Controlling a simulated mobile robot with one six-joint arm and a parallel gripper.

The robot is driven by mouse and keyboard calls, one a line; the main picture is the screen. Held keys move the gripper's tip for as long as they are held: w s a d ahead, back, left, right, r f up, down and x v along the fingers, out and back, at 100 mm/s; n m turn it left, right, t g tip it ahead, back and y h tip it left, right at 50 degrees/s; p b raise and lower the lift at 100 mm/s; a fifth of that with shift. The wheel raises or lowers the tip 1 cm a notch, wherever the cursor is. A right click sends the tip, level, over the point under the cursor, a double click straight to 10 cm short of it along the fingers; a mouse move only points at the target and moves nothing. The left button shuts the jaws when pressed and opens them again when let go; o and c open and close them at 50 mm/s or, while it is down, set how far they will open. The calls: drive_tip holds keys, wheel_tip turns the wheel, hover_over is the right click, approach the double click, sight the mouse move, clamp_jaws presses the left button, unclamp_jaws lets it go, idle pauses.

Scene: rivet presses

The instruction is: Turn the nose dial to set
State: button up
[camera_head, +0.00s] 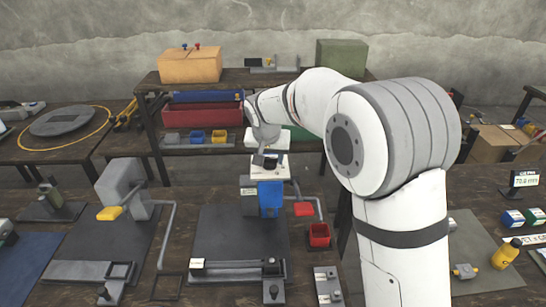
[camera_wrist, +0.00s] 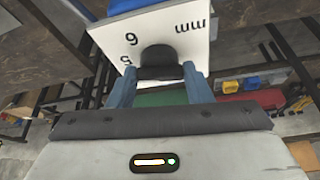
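The nose dial (camera_wrist: 158,60) is a dark round knob on a white plate (camera_wrist: 196,28) marked with "6", "5" and "mm" in the wrist view. My gripper (camera_wrist: 160,73) has its two blue-grey fingers on either side of the knob, with no clear gap showing, so it looks shut on the dial. In the head view my gripper (camera_head: 267,161) is at the white top of the middle press (camera_head: 249,196), which has a blue front part (camera_head: 270,198). The dial itself is mostly hidden there by my gripper. The dial's pointer cannot be made out.
Another press with a yellow part (camera_head: 110,213) stands to the left. A red bin (camera_head: 319,235) and a bent grey rod stand right of the middle press. A shelf with a red tray (camera_head: 205,115) is behind. The dark mat (camera_head: 235,235) in front is mostly clear.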

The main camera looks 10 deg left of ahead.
drive_tip(key=c, duration=0.4)
drive_tip(key=shift+d, duration=0.25)
drive_tip(key=shift+c, duration=0.3)
drive_tip(key=shift+a, duration=0.2)
